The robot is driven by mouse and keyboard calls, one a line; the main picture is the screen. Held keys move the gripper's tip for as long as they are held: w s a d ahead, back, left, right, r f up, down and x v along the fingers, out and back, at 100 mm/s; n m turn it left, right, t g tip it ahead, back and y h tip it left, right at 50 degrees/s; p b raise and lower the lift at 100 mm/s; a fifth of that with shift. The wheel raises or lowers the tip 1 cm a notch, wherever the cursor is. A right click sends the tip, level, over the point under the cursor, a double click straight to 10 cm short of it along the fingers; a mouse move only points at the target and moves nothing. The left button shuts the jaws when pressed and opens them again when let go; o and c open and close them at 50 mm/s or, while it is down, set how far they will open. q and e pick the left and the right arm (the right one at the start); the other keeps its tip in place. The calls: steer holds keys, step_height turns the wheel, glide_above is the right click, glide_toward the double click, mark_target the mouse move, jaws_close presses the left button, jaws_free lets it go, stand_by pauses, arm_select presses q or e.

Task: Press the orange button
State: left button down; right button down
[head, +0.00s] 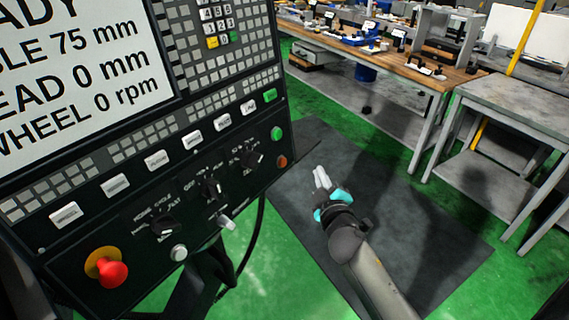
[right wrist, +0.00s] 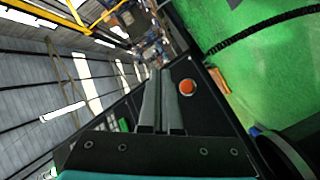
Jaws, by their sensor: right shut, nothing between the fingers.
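The small round orange button (head: 282,161) sits at the lower right corner of the dark control panel (head: 150,190), below a green button (head: 277,133). In the right wrist view an orange button (right wrist: 187,87) shows just right of my fingers, on a dark panel face. My right gripper (head: 320,175) is shut and empty, with pale fingers side by side. In the head view it is to the right of the panel, apart from the orange button. The fingers (right wrist: 162,100) also show in the right wrist view. My left gripper is out of view.
A large red emergency knob (head: 113,274) with a yellow collar is at the panel's lower left. Switches and a screen (head: 80,75) fill the panel. A black cable (head: 255,240) hangs below. A workbench (head: 380,60) and a grey table (head: 520,105) stand behind, right.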

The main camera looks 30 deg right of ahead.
mark_target(282, 162)
steer(key=w+a+f+b, duration=0.1)
steer(key=w+a+b, duration=0.2)
steer(key=w, duration=0.3)
steer(key=shift+w+a+f, duration=0.2)
steer(key=shift+w, duration=0.2)
stand_by(1.8)
steer(key=shift+w+a, duration=0.2)
steer(key=shift+w, duration=0.15)
steer(key=shift+w+a+f+b, duration=0.15)
steer(key=shift+w+b, duration=0.2)
steer(key=shift+b, duration=0.1)
stand_by(0.5)
steer(key=shift+s, duration=0.1)
stand_by(0.3)
steer(key=shift+s+d+r+p, duration=0.2)
steer(key=shift+s+d+p, duration=0.15)
steer(key=shift+s+p, duration=0.2)
